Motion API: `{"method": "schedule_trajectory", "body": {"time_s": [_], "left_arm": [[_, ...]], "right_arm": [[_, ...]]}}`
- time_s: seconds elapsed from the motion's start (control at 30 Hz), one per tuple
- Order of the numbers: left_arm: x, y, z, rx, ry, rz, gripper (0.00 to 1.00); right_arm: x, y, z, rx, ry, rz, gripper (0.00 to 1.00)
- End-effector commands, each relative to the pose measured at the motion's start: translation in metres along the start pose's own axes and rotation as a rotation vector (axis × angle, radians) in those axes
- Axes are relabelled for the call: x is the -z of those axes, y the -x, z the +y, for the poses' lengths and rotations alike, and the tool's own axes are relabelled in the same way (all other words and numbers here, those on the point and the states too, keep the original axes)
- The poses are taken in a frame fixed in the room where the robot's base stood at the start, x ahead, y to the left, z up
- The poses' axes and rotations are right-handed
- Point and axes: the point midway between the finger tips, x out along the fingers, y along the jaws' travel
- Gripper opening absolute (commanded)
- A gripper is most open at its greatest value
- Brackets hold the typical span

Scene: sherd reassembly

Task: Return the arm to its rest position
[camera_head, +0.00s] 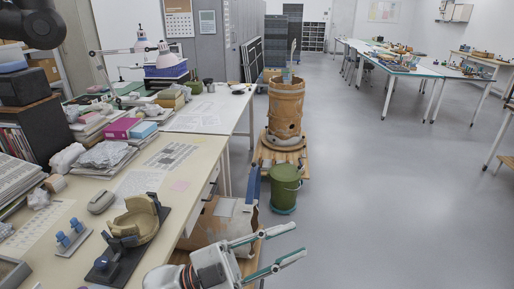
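My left gripper (299,240) reaches in at the bottom centre, beyond the right edge of the near table (190,170). Its two fingers point right and are spread apart, with nothing between them. A tan curved pottery piece (138,225) sits in a dark holder (120,262) on the near table, to the left of the gripper and clear of it. My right gripper is out of view.
A cardboard box (207,225) stands below the table edge, close behind the gripper. A green bucket (284,187) and a large brown vessel (286,105) stand farther back. Papers and bags crowd the table's left. Open floor (400,200) lies to the right.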

Motion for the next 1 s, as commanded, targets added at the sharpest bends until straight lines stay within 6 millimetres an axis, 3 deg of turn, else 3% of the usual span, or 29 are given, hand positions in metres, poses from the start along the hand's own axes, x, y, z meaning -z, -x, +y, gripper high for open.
{"method": "schedule_trajectory", "body": {"time_s": [0.1,0.2,0.37,0.5,0.7,0.83,1.0], "left_arm": [[-0.039,0.033,-0.018,0.233,0.067,-0.140,0.25],[-0.075,0.071,-0.023,0.387,0.119,-0.281,0.25],[-0.129,0.147,-0.004,0.572,0.214,-0.535,0.25],[-0.165,0.223,0.037,0.677,0.310,-0.773,0.25],[-0.188,0.324,0.120,0.742,0.461,-1.091,0.25],[-0.186,0.369,0.168,0.745,0.539,-1.238,0.25],[-0.180,0.398,0.201,0.739,0.595,-1.331,0.25]], "right_arm": [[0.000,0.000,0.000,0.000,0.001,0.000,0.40],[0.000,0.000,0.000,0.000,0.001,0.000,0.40],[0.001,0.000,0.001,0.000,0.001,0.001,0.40],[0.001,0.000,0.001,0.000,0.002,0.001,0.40],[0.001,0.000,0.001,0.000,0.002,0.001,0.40],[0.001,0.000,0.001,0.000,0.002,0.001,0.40],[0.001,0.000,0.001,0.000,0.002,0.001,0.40]]}}
